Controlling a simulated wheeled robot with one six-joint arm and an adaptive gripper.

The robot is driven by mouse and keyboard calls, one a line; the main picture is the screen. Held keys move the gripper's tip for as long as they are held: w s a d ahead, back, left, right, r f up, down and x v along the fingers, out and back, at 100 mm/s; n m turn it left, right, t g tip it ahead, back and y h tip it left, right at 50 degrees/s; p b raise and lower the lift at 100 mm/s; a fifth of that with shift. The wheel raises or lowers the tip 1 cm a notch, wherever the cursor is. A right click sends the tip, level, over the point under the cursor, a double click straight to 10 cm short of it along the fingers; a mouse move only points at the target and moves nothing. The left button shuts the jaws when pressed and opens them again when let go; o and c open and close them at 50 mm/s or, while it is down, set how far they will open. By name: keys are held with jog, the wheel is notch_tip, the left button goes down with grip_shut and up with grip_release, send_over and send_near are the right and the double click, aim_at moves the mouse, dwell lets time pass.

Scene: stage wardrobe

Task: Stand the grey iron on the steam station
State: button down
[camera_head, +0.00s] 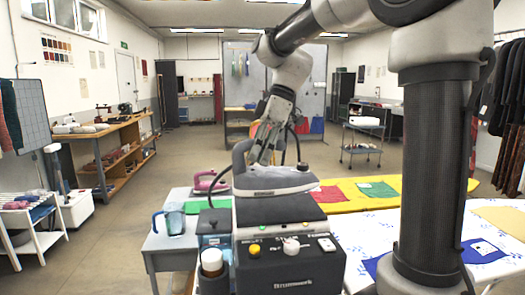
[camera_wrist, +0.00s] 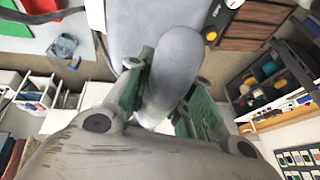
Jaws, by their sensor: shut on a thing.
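The grey iron (camera_head: 277,181) is at the top of the steam station (camera_head: 290,262), level or nearly so. Its curved handle (camera_head: 240,157) rises at the left. My gripper (camera_head: 262,152) reaches down from above and is shut on that handle. In the wrist view, the grey handle (camera_wrist: 172,75) runs between the two green-sided fingers (camera_wrist: 163,105). The station has a dark top, a yellow button and a white knob on its front. The iron's underside is hidden, so I cannot tell whether it touches the station's top.
A pink iron (camera_head: 208,182) and a blue jug (camera_head: 173,218) stand on the grey side table (camera_head: 168,245) at left. A padded board (camera_head: 348,222) with yellow, red, green and blue cloths lies at right. A dark hose loops behind the station. Open floor lies beyond.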

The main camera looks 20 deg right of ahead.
aim_at(260, 172)
jog(key=shift+f, duration=2.45)
jog(key=shift+f, duration=0.1)
jog(key=c, duration=1.3)
grip_release()
jog(key=shift+o, duration=0.2)
jog(key=v, duration=1.2)
jog(key=s+d+f+m+t+h, duration=0.2)
jog(key=s+d+f+m, duration=0.3)
jog(key=s, duration=0.5)
jog(key=s+d+f+m+t+h, duration=0.2)
jog(key=s+d+f+m, duration=0.3)
jog(key=s+f+m, duration=0.3)
jog(key=shift+s+f+m+t+h, duration=0.2)
jog(key=shift+s+m+t+h, duration=0.2)
jog(key=shift+s+m+t, duration=0.6)
jog(key=shift+s, duration=0.15)
